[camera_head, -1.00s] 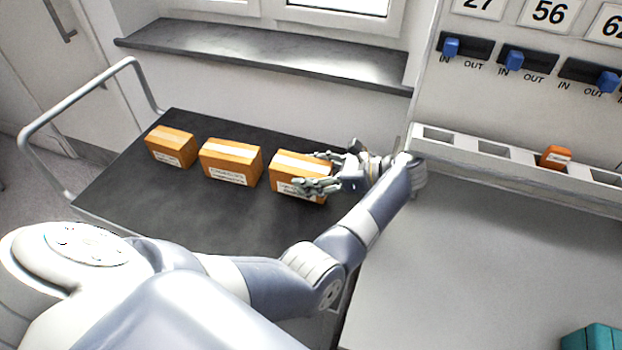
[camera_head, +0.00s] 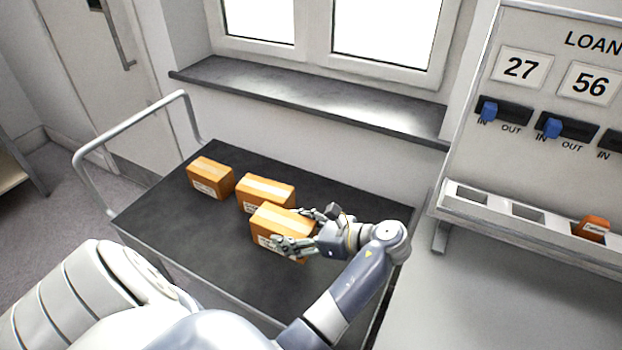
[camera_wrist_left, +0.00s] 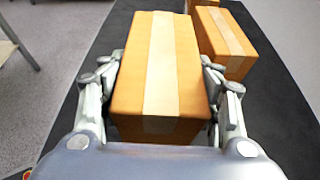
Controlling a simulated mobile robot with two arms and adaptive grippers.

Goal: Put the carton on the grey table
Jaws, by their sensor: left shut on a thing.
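The carton (camera_head: 279,221), orange-brown with a pale tape strip and a white label, is between the fingers of my left gripper (camera_head: 296,232). In the left wrist view the fingers press on both sides of the carton (camera_wrist_left: 160,75). It overlaps the middle carton in the head view, and I cannot tell clearly whether it is off the black cart top (camera_head: 165,235). The grey table (camera_head: 450,300) is at the lower right, its visible part bare. My right gripper is not in view.
Two more cartons stand on the cart, one at the far left (camera_head: 210,178) and one just behind the held carton (camera_head: 266,192). A tubular handle (camera_head: 130,130) rises at the cart's left. A board with blue switches and a bin rail (camera_head: 510,215) stands behind the grey table.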

